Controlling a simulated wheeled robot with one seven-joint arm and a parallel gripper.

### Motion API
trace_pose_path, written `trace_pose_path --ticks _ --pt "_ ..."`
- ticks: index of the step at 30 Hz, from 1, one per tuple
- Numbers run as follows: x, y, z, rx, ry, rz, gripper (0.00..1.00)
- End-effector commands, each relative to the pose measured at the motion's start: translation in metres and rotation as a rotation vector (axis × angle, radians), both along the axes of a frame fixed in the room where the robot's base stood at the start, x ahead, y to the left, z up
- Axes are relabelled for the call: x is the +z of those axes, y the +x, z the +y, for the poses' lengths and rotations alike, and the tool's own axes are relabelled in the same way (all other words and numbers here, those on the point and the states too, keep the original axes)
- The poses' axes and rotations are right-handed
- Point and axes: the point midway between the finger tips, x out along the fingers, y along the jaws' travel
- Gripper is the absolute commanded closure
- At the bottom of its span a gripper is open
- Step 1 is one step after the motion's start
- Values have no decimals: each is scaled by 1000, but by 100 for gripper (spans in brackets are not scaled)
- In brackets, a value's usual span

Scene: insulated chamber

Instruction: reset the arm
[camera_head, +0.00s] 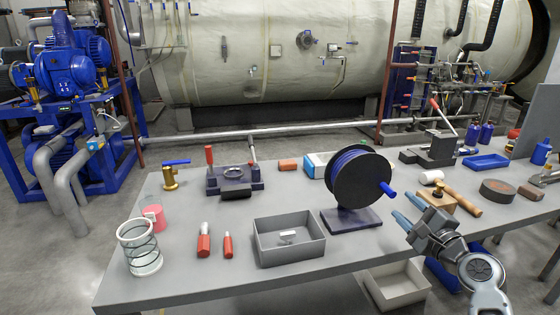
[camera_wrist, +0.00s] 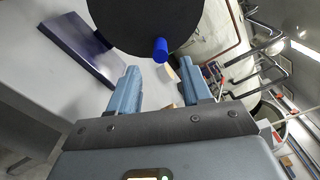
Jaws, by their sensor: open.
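My gripper (camera_head: 407,207) is at the right front of the grey workbench (camera_head: 190,275) in the head view, its blue-grey fingers pointing up and left. In the wrist view my gripper (camera_wrist: 157,85) has its two fingers spread apart with nothing between them. A black reel (camera_head: 361,179) with a blue handle (camera_head: 388,189) stands just left of the fingertips, on a dark base (camera_head: 351,219). In the wrist view the reel (camera_wrist: 140,20) and its blue handle (camera_wrist: 160,49) are beyond the fingers, apart from them.
A grey tray (camera_head: 289,240), red-handled tools (camera_head: 204,241) and a glass cylinder (camera_head: 140,247) stand to the left. A mallet (camera_head: 455,196) and wooden block (camera_head: 441,201) lie close behind my gripper. A blue tray (camera_head: 486,162) is farther right. A bin (camera_head: 396,285) is below the bench.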

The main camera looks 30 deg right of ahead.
Motion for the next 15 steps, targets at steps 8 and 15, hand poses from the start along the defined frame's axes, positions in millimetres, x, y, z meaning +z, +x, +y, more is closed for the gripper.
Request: trace_pose_path --ticks 8,15 --pt "-20 -12 19 -2 -66 59 52" --pt "-77 -68 93 24 -387 273 52"
